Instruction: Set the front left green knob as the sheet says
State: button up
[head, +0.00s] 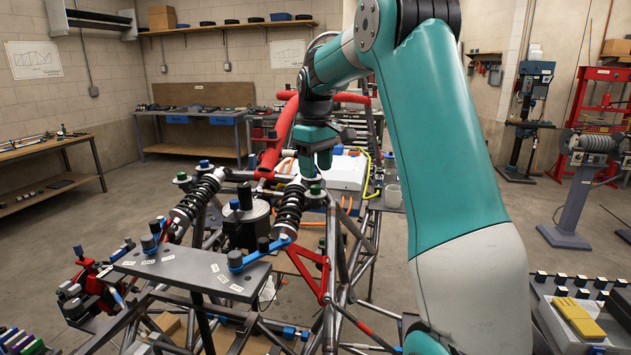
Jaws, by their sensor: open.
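Two small green knobs show at the tops of the black coil-over shocks: one on the left shock (182,177) and one on the right shock (314,189). I cannot tell from this view which is the front left one, and their dial marks are too small to read. My teal gripper (315,172) points down just above the right green knob. It is open, with nothing seen between its fingers; a gap to the knob cannot be judged. Two sheets hang on the walls, one at left (33,60) and one at back (287,54); their writing is unreadable.
The tube chassis (330,275) fills the middle, with red tubes (280,135) behind the gripper. A grey plate with blue and black knobs (195,267) stands in front. A white box (345,172) lies behind the gripper. A cart with yellow parts (578,318) stands at right.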

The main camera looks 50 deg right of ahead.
aim_at(316, 186)
jog(key=shift+f+p, duration=0.3)
jog(key=shift+f, duration=2.05)
jog(key=shift+c, duration=0.3)
jog(key=c, duration=0.9)
